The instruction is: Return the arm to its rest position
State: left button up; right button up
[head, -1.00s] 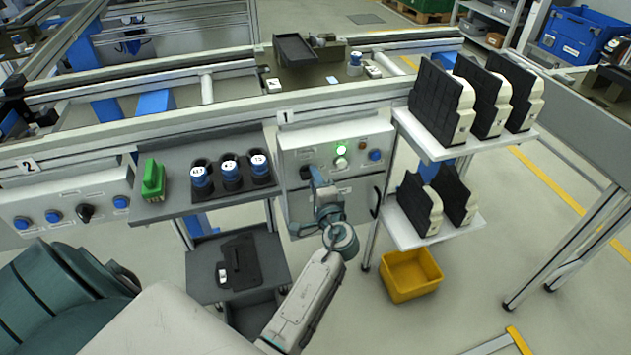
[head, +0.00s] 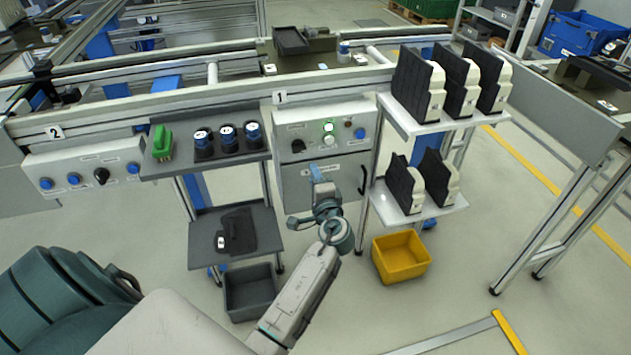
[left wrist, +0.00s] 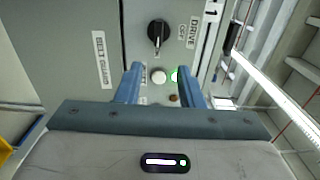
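My left gripper (head: 316,172) is in front of control box 1 (head: 350,125) in the head view, at its lower part. In the left wrist view the two blue fingers of the left gripper (left wrist: 159,82) stand apart with nothing between them. The lamp also glows in the head view (head: 328,127). The fingers look clear of the panel, though the exact gap is hard to tell. My right gripper is not in view.
A shelf rack (head: 432,126) with several black-and-cream parts stands right of the box, above a yellow bin (head: 401,257). On the left, a grey shelf (head: 190,168) holds a green item (head: 161,143) and several blue-topped cylinders. Open floor lies at the lower right.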

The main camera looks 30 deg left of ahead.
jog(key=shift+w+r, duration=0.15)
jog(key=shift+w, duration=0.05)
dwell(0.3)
